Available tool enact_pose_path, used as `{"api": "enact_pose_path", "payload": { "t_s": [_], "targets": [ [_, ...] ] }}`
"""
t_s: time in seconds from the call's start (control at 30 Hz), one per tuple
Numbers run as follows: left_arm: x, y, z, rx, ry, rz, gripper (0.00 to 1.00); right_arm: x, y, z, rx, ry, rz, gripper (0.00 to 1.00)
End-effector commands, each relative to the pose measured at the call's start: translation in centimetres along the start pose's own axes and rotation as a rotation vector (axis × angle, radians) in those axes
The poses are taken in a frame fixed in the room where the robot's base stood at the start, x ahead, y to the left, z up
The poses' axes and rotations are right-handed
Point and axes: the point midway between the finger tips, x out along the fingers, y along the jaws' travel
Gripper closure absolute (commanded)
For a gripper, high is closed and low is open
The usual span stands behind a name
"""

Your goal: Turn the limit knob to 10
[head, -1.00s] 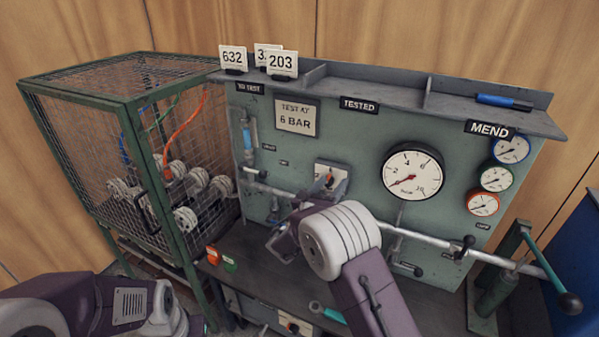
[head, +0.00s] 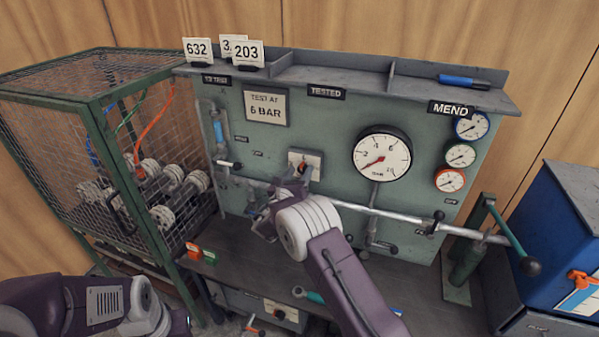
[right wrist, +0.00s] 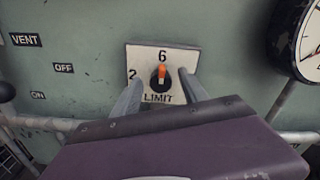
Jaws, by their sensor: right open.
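The limit knob (right wrist: 161,78) is dark with an orange pointer, on a pale square plate (right wrist: 134,56) marked LIMIT. The pointer stands upright, toward the 6. The 2 is visible at left; the 10 is not visible, and the right finger covers part of the plate's right side. In the head view the plate (head: 316,160) sits mid-panel, left of the large gauge. My right gripper (head: 283,195) is open in front of the panel; in the right wrist view its fingers appear on either side of the knob. Contact cannot be told. My left gripper is outside the view.
A horizontal pipe (head: 385,211) with levers runs across the panel below the plate. The large gauge (head: 382,155) is to the right. A mesh cage (head: 60,150) stands at left, a blue box (head: 555,235) at right. Number cards (head: 247,53) stand on the top shelf.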

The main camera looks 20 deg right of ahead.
Motion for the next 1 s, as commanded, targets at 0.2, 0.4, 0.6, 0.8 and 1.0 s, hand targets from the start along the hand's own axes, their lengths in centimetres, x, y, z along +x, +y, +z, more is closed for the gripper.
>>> {"api": "enact_pose_path", "payload": {
  "t_s": [0.2,0.4,0.6,0.8,1.0],
  "targets": [
    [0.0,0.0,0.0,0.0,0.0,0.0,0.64,0.0,0.0,0.0,0.0,0.0,0.0,0.54],
    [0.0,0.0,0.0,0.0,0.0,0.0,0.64,0.0,0.0,0.0,0.0,0.0,-0.001,1.0],
    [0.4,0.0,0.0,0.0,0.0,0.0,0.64,0.0,0.0,-0.1,0.012,0.0,-0.001,1.0],
    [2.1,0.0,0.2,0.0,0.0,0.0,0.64,0.0,0.1,-0.4,0.088,-0.002,-0.002,1.0],
    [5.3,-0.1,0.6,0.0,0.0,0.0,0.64,0.0,0.1,-0.7,0.242,-0.003,-0.001,1.0]
  ]
}}
